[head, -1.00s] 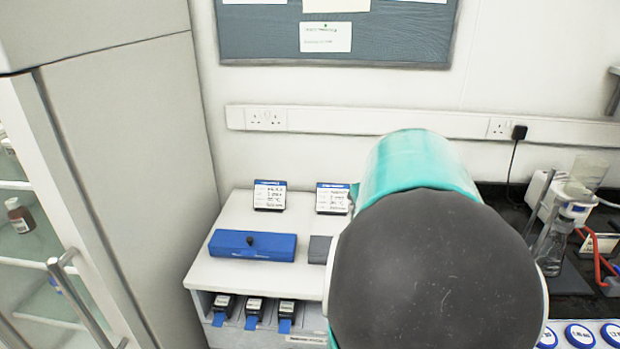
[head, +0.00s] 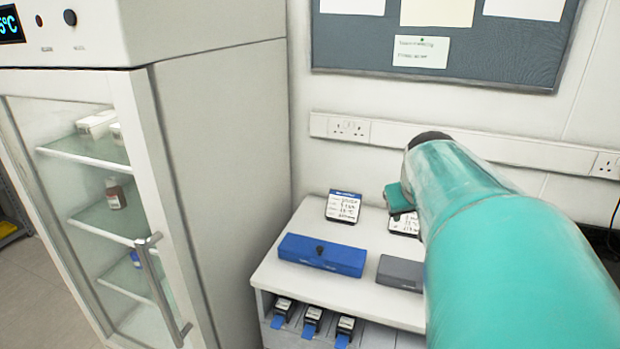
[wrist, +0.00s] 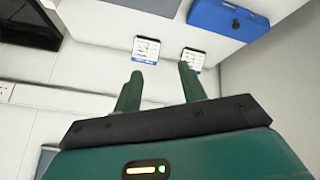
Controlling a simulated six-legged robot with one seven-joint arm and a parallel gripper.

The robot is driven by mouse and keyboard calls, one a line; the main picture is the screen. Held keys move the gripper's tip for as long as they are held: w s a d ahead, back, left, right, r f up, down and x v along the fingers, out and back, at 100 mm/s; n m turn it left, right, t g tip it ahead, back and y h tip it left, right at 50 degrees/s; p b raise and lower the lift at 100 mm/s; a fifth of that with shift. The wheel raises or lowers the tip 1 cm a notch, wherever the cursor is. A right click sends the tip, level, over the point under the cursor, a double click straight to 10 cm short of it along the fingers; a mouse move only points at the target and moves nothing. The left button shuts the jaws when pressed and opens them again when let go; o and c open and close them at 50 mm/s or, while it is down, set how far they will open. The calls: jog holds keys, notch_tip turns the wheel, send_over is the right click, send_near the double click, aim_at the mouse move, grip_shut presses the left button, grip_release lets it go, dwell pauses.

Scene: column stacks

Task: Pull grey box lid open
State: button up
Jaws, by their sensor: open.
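The grey box (head: 400,272) sits shut on the white bench unit, right of the blue box (head: 322,254) with a black knob. My teal arm covers the bench to its right in the head view. In the wrist view, the grey box (wrist: 152,5) is cut by the top edge, and the blue box (wrist: 226,17) is at the upper right. My gripper (wrist: 160,82) is open and empty, its two green fingers spread apart. It is apart from the grey box and touches nothing that I can see.
Two label cards (head: 343,207) stand behind the boxes, one partly behind my arm. A tall glass-door cabinet (head: 215,150) stands left of the unit. Small black devices with blue tabs (head: 312,318) fill the shelf below. A wall with sockets (head: 348,128) closes the back.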

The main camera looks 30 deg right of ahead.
jog(key=shift+t, duration=0.7)
jog(key=shift+w+a+r, duration=0.25)
jog(key=shift+a+r, duration=0.65)
jog(key=shift+a, duration=0.15)
jog(key=shift+w+a+r, duration=0.25)
jog(key=shift+a+r, duration=0.6)
jog(key=shift+a, duration=0.2)
jog(key=shift+a, duration=0.1)
